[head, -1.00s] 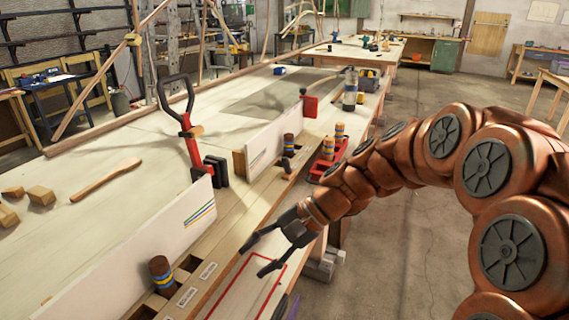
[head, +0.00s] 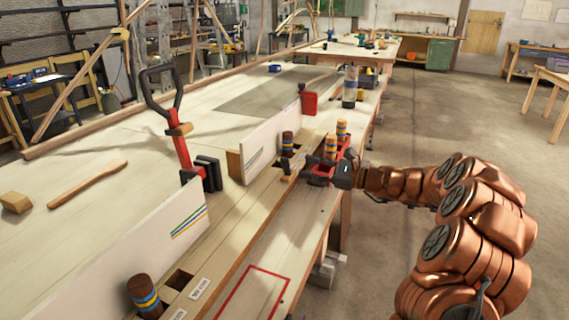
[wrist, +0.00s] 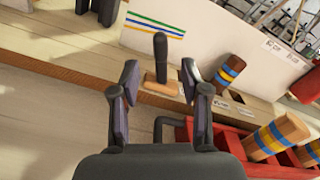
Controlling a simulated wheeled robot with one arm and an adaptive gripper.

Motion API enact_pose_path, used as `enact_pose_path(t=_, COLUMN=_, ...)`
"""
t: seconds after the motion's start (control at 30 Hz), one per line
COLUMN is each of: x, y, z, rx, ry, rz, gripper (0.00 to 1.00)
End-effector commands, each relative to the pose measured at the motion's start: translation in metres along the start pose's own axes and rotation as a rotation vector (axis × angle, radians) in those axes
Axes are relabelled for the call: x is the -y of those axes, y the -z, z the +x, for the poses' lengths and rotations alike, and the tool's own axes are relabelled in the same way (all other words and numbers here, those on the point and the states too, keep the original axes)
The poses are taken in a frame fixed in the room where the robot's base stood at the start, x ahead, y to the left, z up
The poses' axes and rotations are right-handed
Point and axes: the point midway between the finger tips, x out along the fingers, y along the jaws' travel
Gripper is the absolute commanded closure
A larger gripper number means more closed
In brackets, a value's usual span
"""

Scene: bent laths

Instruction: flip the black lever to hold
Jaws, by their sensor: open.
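The black lever (wrist: 160,58) is a short dark handle standing up from a small wooden block (wrist: 163,87) in the wrist view. It appears near the middle, framed between the two fingertips of my gripper (wrist: 159,78). The gripper is open, with nothing in its grasp. I cannot tell whether either finger touches the lever. In the head view my gripper (head: 318,170) reaches left over the bench edge, beside the lever (head: 285,164). White labels (wrist: 238,98) sit right of the lever, too small to read.
A red tray (wrist: 229,139) with striped pegs lies close by the right finger. A striped peg (wrist: 229,72) stands right of the lever. A white board (head: 262,144) with colored stripes runs behind. A red clamp (head: 190,155) stands farther left on the bench.

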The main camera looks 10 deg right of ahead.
Motion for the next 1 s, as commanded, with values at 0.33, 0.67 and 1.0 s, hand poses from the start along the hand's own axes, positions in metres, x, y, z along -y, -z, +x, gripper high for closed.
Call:
enact_pose_path(t=0.33, x=0.0, y=0.001, z=0.039, rx=0.002, ry=0.0, rz=0.006, gripper=0.54)
enact_pose_path(t=0.67, x=-0.001, y=0.001, z=0.074, rx=0.0, ry=0.0, rz=0.004, gripper=0.54)
enact_pose_path(t=1.0, x=0.0, y=0.001, z=0.078, rx=0.001, ry=0.001, rz=0.004, gripper=0.54)
